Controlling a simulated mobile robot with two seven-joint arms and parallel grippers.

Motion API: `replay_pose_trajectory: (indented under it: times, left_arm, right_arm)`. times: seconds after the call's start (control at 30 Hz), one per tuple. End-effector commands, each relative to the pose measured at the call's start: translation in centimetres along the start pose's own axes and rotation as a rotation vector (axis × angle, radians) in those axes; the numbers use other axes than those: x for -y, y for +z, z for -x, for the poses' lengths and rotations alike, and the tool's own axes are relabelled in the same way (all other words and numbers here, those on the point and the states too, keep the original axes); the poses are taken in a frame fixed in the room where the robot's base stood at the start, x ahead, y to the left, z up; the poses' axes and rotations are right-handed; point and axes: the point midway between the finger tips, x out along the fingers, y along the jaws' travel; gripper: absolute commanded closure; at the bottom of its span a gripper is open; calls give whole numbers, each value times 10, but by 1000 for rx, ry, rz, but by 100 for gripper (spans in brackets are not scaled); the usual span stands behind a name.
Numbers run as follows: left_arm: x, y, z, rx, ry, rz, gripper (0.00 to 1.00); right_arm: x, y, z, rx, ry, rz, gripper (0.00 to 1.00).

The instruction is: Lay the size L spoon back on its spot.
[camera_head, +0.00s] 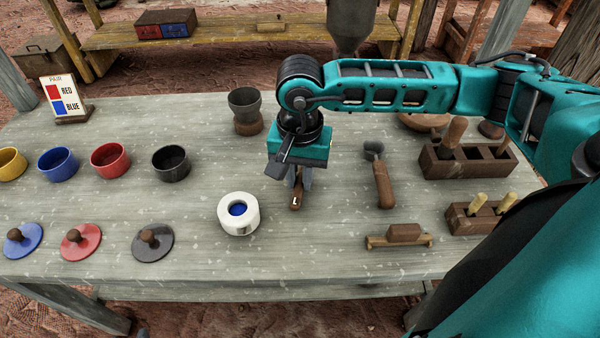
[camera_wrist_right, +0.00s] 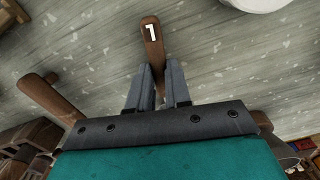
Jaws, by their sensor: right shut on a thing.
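The size L spoon (camera_head: 296,199) has a brown wooden handle marked with a white L. It is in the middle of the table (camera_head: 330,240), and its handle end points toward the front. My right gripper (camera_head: 300,182) points down over it and is shut on its handle. In the right wrist view the handle (camera_wrist_right: 151,45) runs out between the two grey fingers (camera_wrist_right: 158,85). The spoon's bowl is hidden under the gripper. I cannot tell whether the spoon touches the table. My left gripper is not in view.
Another spoon (camera_head: 384,185) lies to the right. A white jar with blue inside (camera_head: 238,213) stands to the left. Wooden holders (camera_head: 467,165) stand at the right, and a small brown block (camera_head: 404,232) is at the front right. Coloured cups (camera_head: 110,160) and lids stand at the left.

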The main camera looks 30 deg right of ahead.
Motion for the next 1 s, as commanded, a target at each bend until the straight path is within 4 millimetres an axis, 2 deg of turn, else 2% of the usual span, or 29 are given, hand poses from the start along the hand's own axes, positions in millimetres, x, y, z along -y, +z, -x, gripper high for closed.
replay_pose_trajectory:
  times: [0.3,0.33,0.4,0.6,0.77,1.0]
  left_arm:
    - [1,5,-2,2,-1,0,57]
    - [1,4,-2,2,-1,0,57]
    - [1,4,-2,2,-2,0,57]
    - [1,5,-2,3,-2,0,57]
    - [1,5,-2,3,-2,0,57]
    - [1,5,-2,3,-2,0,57]
  right_arm:
    - [0,0,-3,-1,0,-1,100]
    - [0,0,-2,-1,0,-1,79]
    - [0,0,-2,-1,0,-1,72]
    - [0,0,-2,0,0,0,53]
    - [0,0,-2,0,0,0,52]
    - [0,0,-2,0,0,0,31]
